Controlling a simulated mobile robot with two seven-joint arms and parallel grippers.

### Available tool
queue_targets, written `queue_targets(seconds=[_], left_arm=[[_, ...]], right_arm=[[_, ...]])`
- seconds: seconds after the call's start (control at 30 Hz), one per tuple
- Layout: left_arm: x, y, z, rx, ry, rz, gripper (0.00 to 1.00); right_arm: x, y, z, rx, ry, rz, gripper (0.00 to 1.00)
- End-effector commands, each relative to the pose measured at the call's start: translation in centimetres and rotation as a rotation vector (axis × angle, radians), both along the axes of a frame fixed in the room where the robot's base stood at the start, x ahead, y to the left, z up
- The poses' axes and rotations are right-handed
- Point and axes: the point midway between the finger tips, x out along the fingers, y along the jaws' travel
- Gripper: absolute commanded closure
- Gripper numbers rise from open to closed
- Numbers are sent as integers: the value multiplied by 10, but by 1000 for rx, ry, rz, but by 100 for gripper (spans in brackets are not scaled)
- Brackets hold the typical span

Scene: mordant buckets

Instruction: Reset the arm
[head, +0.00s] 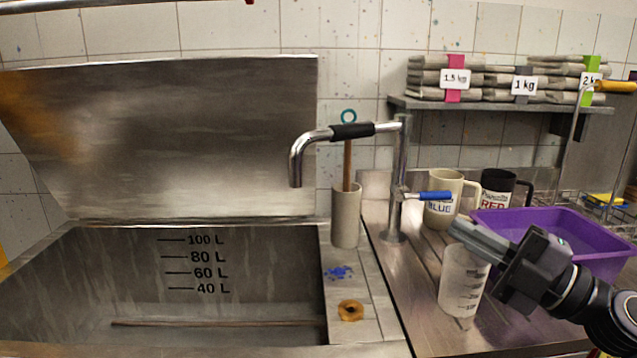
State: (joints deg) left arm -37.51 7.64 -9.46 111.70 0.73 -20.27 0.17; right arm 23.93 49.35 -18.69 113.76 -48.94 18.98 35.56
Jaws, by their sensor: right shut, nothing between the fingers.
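My right gripper (466,231) comes in from the lower right. It is shut and holds nothing. Its fingers point left and overlap the top of a translucent measuring cup (461,290) in the picture; I cannot tell whether they touch it. The cup stands upright on the steel counter (420,290). My left gripper is not in view.
A steel tank (60,285) with litre marks fills the left, its lid (180,140) raised. A faucet (400,175) with a blue lever stands between tank and cup. A cream mug (441,213), black mug (497,184) and purple basin (595,250) crowd the right.

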Motion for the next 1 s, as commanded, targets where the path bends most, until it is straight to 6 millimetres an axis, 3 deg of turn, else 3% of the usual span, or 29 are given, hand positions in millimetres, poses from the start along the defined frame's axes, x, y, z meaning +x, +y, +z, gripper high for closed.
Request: queue_targets(seconds=[0.23, 0.37, 0.47, 0.57, 0.73, 0.8, 1.0], left_arm=[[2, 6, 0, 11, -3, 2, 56], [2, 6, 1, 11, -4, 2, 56], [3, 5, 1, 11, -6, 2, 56], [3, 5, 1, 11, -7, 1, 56], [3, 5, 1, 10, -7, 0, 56], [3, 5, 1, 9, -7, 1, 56], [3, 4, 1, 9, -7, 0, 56]], right_arm=[[5, -21, -41, 406, 202, -286, 100], [0, -42, -86, 558, 383, -481, 100], [-12, -56, -131, 639, 554, -636, 100], [-35, -65, -180, 690, 751, -784, 100], [-96, -68, -260, 696, 1117, -1006, 100], [-123, -64, -285, 679, 1255, -1068, 100], [-190, -51, -326, 609, 1559, -1173, 100]])
